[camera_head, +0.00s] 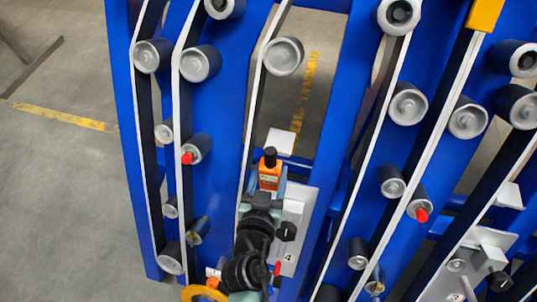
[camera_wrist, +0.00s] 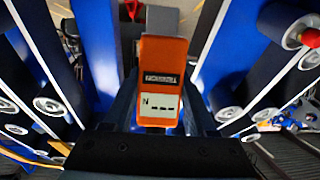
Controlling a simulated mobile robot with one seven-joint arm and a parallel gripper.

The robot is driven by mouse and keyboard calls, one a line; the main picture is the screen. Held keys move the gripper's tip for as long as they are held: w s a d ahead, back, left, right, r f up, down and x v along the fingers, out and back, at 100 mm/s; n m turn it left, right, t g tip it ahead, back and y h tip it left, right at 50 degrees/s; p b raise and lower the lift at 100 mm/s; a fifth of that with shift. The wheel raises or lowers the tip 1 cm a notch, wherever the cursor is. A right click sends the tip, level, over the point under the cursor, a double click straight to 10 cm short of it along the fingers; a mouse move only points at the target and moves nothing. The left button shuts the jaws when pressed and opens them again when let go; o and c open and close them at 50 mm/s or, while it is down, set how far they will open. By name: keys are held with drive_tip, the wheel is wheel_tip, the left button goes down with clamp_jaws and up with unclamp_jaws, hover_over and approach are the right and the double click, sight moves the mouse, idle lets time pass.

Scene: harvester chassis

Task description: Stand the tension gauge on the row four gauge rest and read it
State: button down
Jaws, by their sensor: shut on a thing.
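The tension gauge (camera_head: 269,177) is orange with a black knob on top. My gripper (camera_head: 270,188) is shut on it and holds it upright in the head view. In the wrist view the gauge (camera_wrist: 162,70) sits between the fingers of my gripper (camera_wrist: 160,112), showing a small dark window and a white panel with an "N" and dashes. A pale flat plate (camera_head: 281,142), seemingly the gauge rest, lies just beyond the gauge; a grey plate (camera_wrist: 162,20) also shows behind it in the wrist view. Whether the gauge touches it I cannot tell.
A grey bracket (camera_head: 294,215) marked 4, with a black knob (camera_head: 287,232), stands right of my arm. Blue frame plates, belts and rollers (camera_head: 284,56) rise close on both sides. Another pale plate (camera_head: 509,195) is at the right. Open floor (camera_head: 60,200) lies left.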

sight(268, 161)
drive_tip(key=r, duration=0.1)
drive_tip(key=w+r, duration=0.1)
drive_tip(key=r, duration=0.1)
drive_tip(key=shift+w+a+m+h, duration=0.25)
drive_tip(key=shift+w+m+h, duration=0.05)
drive_tip(key=shift+h, duration=0.1)
drive_tip(key=shift+r, duration=0.25)
drive_tip(key=shift+s, duration=0.1)
drive_tip(key=shift+f+b, duration=0.1)
drive_tip(key=shift+b, duration=0.25)
drive_tip(key=w, duration=0.4)
drive_tip(key=w+d+b, duration=0.1)
drive_tip(key=w, duration=0.3)
drive_tip(key=w+d, duration=0.1)
drive_tip(key=w, duration=0.3)
drive_tip(key=shift+w+d+b, duration=0.1)
drive_tip(key=shift+d+b, duration=0.1)
drive_tip(key=shift+b, duration=0.2)
drive_tip(key=shift+f+b, duration=1.75)
drive_tip(key=shift+b, duration=0.1)
drive_tip(key=shift+f+b, duration=0.35)
drive_tip(key=shift+b, duration=0.05)
